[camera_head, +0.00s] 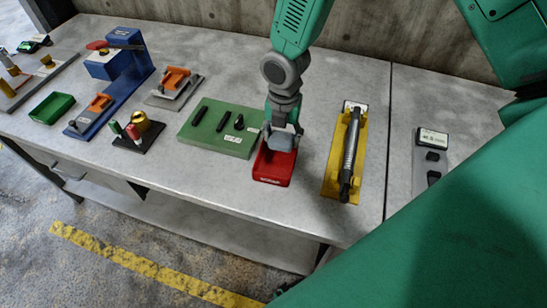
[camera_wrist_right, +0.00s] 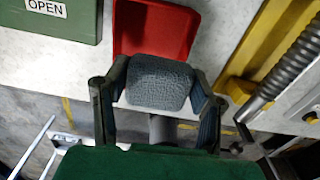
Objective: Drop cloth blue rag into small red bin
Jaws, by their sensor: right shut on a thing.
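The blue-grey cloth rag (camera_head: 284,140) is held between the fingers of my right gripper (camera_head: 283,128), over the small red bin (camera_head: 272,168). In the right wrist view the rag (camera_wrist_right: 158,82) sits between both fingers of the gripper (camera_wrist_right: 157,92), and the red bin (camera_wrist_right: 155,30) shows just beyond it. The rag covers part of the bin in both views. I cannot tell whether the rag touches the bin's rim. My left gripper is not in view.
A green board (camera_head: 220,142) with black pieces lies left of the bin. A yellow holder (camera_head: 332,183) with a dark ribbed tool (camera_head: 350,150) lies to the right. A green tray (camera_head: 52,108) and a blue stand (camera_head: 125,60) are farther left. The table's front edge is close to the bin.

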